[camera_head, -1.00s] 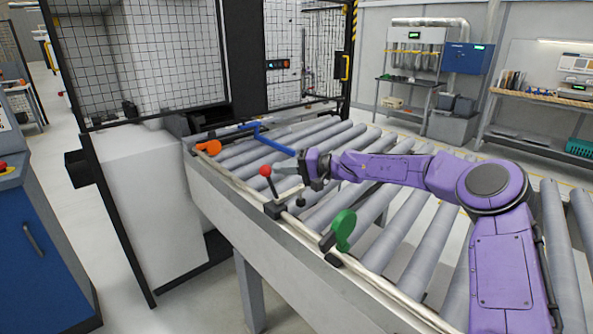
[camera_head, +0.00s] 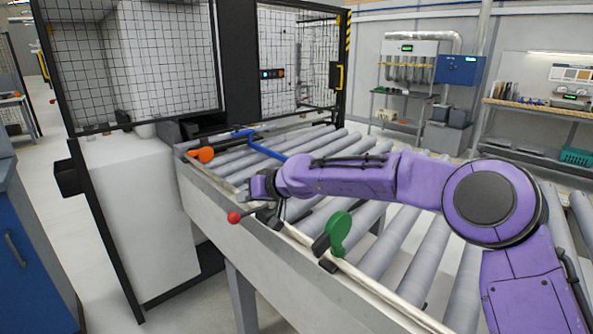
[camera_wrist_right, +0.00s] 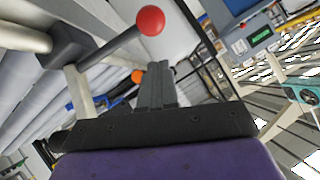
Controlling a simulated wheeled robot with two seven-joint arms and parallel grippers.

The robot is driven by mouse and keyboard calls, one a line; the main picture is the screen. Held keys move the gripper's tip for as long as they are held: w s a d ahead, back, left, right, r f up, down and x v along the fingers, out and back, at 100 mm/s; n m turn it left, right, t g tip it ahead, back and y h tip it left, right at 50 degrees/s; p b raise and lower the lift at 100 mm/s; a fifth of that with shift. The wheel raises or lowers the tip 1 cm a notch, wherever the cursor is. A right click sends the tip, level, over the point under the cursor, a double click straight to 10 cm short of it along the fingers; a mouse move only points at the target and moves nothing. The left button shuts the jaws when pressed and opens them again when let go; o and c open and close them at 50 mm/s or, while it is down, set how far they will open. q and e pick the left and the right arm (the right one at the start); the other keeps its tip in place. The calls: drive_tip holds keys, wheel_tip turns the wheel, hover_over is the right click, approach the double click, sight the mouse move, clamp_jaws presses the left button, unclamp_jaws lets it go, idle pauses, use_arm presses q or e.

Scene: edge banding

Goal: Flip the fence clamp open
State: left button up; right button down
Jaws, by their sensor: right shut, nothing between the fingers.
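The fence clamp has a lever with a red ball knob (camera_head: 234,217) and a dark base on the conveyor's front rail. The lever lies over toward the outer side of the rail, with its knob past the edge. The knob also shows in the right wrist view (camera_wrist_right: 150,20), its grey rod running to the dark clamp block (camera_wrist_right: 67,46). My right gripper (camera_head: 251,187) is above the rail, just behind the clamp. Its fingers (camera_wrist_right: 156,85) are shut and empty, apart from the knob in the wrist picture. My left gripper is out of view.
A green paddle-like part (camera_head: 339,232) stands on the rail to the right of the clamp. An orange part (camera_head: 203,154) and a blue bar (camera_head: 262,147) are farther back on the conveyor. Grey rollers (camera_head: 415,262) lie under my right arm. A mesh-guarded machine (camera_head: 140,65) stands at the left.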

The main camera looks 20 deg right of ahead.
sight(235, 213)
drive_tip(key=a+f+n+h, duration=0.1)
drive_tip(key=s+a+f+h, duration=0.1)
drive_tip(key=f, duration=0.1)
drive_tip(key=shift+n+t, duration=0.4)
drive_tip(key=shift+s+f, duration=0.1)
drive_tip(key=shift+f, duration=0.05)
idle(0.3)
drive_tip(key=w+r+p+v, duration=0.1)
drive_tip(key=r+v, duration=0.1)
drive_tip(key=v, duration=1.1)
drive_tip(key=shift+w+r, duration=0.25)
drive_tip(key=shift+w, duration=0.15)
